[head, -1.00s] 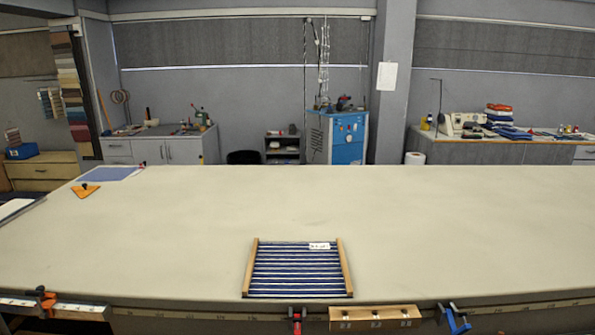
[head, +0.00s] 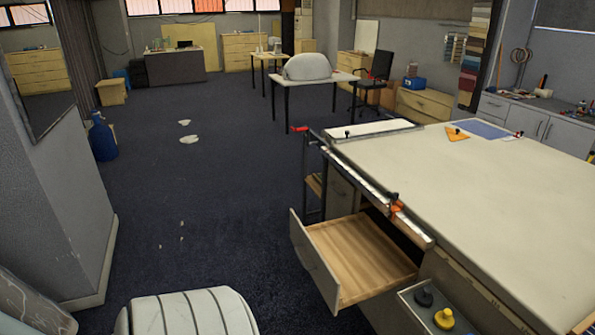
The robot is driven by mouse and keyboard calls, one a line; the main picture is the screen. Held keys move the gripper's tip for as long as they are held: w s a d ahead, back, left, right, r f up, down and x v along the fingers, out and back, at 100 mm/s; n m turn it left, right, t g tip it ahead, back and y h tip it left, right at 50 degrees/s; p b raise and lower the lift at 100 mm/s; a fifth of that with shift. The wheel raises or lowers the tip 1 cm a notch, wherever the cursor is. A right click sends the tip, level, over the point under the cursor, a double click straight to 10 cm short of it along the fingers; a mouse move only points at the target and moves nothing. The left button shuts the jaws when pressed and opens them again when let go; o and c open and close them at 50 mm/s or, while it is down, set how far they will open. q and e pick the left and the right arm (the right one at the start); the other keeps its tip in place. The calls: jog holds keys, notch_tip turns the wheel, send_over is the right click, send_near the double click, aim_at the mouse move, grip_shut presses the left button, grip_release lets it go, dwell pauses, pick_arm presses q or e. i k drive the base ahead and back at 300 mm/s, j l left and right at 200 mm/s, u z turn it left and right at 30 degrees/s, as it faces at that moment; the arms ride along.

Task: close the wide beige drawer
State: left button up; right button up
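A wide drawer with a beige front (head: 314,262) stands pulled out from under the near end of the long cloth table (head: 470,185). Its inside is bare light wood (head: 362,256) and looks empty. The drawer sticks out to the left of the table's edge, over the dark floor. Neither of my grippers shows in the head view.
A small grey tray (head: 432,318) with a yellow knob-like thing (head: 444,318) juts out right of the drawer. An orange clamp (head: 396,208) sits on the table edge above. Dark carpet (head: 220,220) left of the drawer is open. A grey wall block (head: 60,190) stands at far left.

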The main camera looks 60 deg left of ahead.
aim_at(351, 260)
jog(key=u, duration=1.65)
